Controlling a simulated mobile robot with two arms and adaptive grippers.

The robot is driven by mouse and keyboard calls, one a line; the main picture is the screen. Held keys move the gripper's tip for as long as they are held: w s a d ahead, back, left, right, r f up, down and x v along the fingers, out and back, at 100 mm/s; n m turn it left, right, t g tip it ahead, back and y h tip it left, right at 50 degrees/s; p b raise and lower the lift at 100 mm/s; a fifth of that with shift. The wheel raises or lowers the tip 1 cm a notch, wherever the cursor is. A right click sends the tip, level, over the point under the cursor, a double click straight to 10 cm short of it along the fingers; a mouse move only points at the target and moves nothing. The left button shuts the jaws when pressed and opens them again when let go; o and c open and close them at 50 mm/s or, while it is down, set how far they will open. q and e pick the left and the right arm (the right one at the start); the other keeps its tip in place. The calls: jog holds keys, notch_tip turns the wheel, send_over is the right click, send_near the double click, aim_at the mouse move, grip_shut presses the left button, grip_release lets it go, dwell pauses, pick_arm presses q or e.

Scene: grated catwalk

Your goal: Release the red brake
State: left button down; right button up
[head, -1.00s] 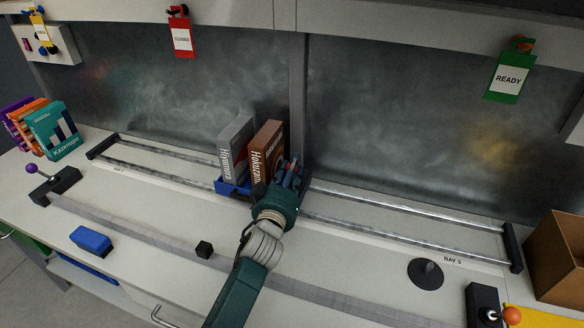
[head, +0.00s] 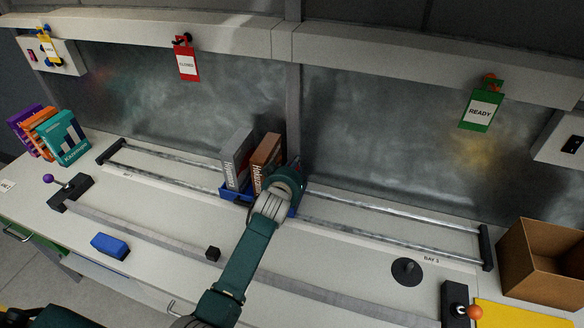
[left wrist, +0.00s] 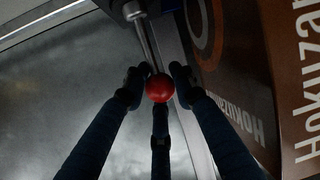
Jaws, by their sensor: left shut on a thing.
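The red brake shows in the left wrist view as a round red knob (left wrist: 160,88) on a metal lever rod (left wrist: 148,42). My left gripper (left wrist: 157,76) has its fingers closed around the knob, one on each side and one below. In the head view my left gripper (head: 291,172) is at the right side of the blue carriage (head: 232,195), close beside the brown Hokuzan box (head: 266,158). It hides the red knob there. My right gripper is not in view.
A grey box (head: 237,160) stands on the carriage beside the brown one. The carriage sits on two metal rails (head: 390,218). An open cardboard box (head: 540,265) stands at right.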

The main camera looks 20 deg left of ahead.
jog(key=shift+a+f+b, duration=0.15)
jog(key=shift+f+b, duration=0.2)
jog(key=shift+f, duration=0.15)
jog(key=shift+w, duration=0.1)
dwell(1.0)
